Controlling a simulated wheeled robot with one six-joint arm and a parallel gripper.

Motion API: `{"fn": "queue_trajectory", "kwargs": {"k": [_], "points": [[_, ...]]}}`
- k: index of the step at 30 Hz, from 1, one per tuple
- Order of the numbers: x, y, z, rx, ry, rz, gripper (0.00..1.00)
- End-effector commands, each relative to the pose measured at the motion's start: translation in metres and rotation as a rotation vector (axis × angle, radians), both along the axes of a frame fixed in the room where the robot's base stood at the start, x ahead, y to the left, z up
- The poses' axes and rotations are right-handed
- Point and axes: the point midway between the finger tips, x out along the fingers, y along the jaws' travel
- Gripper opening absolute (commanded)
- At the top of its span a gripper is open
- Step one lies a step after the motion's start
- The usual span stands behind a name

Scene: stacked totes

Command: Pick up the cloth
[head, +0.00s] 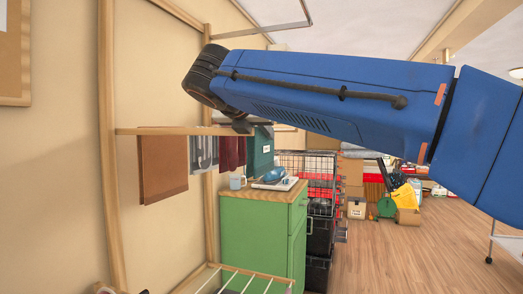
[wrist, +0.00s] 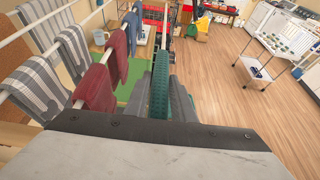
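A teal-green cloth (wrist: 160,84) sits between the two grey fingers of my gripper (wrist: 163,103) in the wrist view, with both fingers close against its sides. In the head view the teal cloth (head: 262,152) hangs down just right of the rack's end, below my gripper (head: 245,124), which is small and partly hidden by my wrist. Other cloths hang on the rack: a brown one (head: 163,166), a grey striped one (head: 203,153) and a maroon one (head: 231,152).
The drying rack's rails (wrist: 93,47) are close on the left. A green cabinet (head: 262,235) with a wooden top carries a mug (head: 237,182) and a blue item. A white cart (wrist: 280,50) is at right, with open wooden floor between.

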Motion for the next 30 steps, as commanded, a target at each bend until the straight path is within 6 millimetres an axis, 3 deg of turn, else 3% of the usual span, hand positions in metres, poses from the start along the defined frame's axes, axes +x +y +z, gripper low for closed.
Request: {"fn": "queue_trajectory", "kwargs": {"k": [1,3,16,20,30], "points": [[0.000,0.000,0.000,0.000,0.000,0.000,0.10],[0.000,0.000,0.000,0.000,0.000,0.000,0.00],[0.000,0.000,0.010,0.001,0.000,0.000,0.00],[0.000,0.000,0.031,0.004,-0.002,0.000,0.00],[0.000,0.001,0.107,0.004,-0.002,0.000,0.00]]}}
